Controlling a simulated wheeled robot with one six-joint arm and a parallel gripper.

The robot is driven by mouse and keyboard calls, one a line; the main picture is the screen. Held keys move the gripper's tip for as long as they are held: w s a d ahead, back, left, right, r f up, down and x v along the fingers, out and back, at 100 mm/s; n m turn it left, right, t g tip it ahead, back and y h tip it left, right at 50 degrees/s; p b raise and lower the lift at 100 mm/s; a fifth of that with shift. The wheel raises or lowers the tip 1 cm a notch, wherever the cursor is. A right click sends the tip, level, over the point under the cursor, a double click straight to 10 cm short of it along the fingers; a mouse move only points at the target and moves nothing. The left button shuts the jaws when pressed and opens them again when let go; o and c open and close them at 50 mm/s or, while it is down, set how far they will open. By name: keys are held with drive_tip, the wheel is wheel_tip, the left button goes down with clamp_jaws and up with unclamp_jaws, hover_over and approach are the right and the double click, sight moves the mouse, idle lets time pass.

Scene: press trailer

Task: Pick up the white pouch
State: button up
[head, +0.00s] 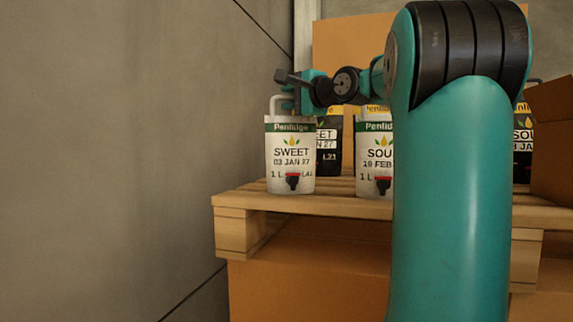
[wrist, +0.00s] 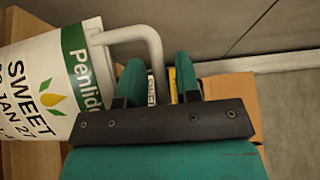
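A white pouch (head: 290,160) labelled SWEET, with a green band and a black-and-red tap, stands upright at the left end of the pallet. It also shows tilted in the wrist view (wrist: 38,85). Its pale loop handle (wrist: 130,33) reaches across to the space between my fingers. My gripper (wrist: 160,75) is open, with a gap on both sides of the handle's end. In the head view my gripper (head: 290,90) is at the top of this pouch. A second white pouch (head: 375,155), labelled SOU..., is partly hidden behind my arm.
The wooden pallet (head: 250,200) rests on a cardboard box (head: 300,275). A black pouch (head: 329,145) stands close behind the white SWEET pouch, and another (head: 523,150) is at the right. An open carton (head: 552,140) stands at the right edge. A grey wall (head: 120,150) is at the left.

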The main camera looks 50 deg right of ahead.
clamp_jaws()
idle(1.1)
